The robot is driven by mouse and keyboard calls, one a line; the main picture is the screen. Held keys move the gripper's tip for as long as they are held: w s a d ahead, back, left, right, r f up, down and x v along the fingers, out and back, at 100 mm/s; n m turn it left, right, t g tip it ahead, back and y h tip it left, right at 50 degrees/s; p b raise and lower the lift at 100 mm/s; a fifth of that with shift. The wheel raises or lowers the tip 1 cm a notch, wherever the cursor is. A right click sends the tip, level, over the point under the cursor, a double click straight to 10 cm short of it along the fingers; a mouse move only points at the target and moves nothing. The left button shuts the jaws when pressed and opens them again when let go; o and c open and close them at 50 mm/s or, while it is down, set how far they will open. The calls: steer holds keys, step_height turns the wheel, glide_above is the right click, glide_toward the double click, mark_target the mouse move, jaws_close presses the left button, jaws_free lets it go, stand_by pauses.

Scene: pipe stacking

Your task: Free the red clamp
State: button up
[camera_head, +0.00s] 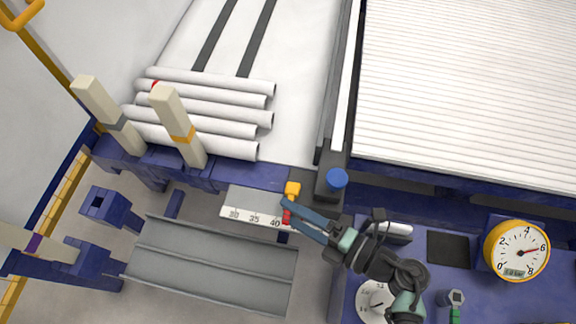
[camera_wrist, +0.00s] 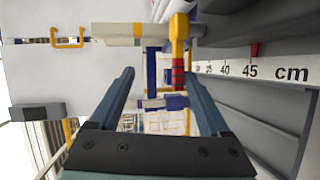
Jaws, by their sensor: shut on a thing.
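The red clamp (camera_head: 287,216) sits at the right end of the ruler strip (camera_head: 245,214), close to the 40 mark, below a yellow block (camera_head: 292,189). In the wrist view, the clamp's red part (camera_wrist: 178,74) is on an upright with a yellow top (camera_wrist: 178,27), close to the right finger. My gripper (camera_head: 285,204) reaches in from the lower right, with its blue fingertips at the clamp. The exact contact is hard to see.
White pipes (camera_head: 205,115) lie stacked on the rack at upper left, beside cream posts (camera_head: 178,125). A grey trough (camera_head: 210,265) lies below the ruler. A yellow gauge (camera_head: 517,250) is on the right bench.

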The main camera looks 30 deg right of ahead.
steer(key=f+b+v, duration=0.1)
steer(key=v, duration=0.8)
steer(key=shift+s+d, duration=0.2)
steer(key=shift+s, duration=0.15)
steer(key=shift+f, duration=0.1)
stand_by(0.4)
stand_by(0.5)
